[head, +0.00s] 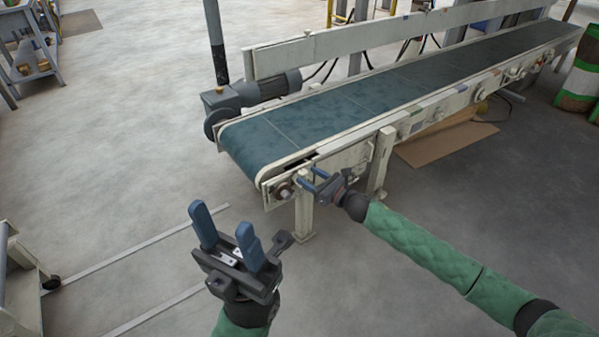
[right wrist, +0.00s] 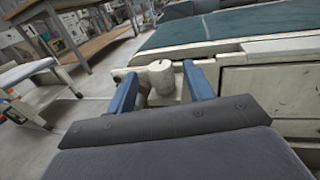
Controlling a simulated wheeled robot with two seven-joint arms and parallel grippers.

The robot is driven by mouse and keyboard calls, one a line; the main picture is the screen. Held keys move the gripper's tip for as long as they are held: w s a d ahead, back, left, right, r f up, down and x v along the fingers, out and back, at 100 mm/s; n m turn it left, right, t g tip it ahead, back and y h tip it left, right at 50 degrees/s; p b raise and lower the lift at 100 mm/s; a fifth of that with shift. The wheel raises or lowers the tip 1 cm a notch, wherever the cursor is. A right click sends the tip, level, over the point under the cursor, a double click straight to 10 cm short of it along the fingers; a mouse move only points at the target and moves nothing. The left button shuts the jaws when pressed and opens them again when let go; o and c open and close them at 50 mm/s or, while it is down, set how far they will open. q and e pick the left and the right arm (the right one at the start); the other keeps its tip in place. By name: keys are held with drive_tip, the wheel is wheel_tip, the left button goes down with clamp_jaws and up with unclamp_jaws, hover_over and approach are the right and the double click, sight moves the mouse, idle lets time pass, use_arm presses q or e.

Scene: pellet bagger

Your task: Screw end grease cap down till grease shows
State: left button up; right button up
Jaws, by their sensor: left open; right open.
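The grease cap (right wrist: 160,76) is a short, off-white cylinder with a small dark mark on top, seen in the right wrist view at the conveyor's near end. My right gripper (head: 312,179) is open, its blue fingers on either side of the cap in that view; I cannot tell whether they touch it. In the head view the cap is too small to make out beside the gripper. No grease is visible around it. My left gripper (head: 221,220) is open and empty, fingers up, in front of the conveyor's end and clear of it.
The conveyor (head: 345,108) has a green belt and a cream frame, with a grey motor (head: 265,88) on its far side. A support leg (head: 304,215) stands below the near end. A cart (head: 20,285) stands at lower left.

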sight(300, 171)
drive_tip(key=shift+b+x, duration=0.4)
drive_tip(key=shift+x, duration=2.05)
drive_tip(key=shift+c, duration=0.2)
drive_tip(key=c, duration=0.9)
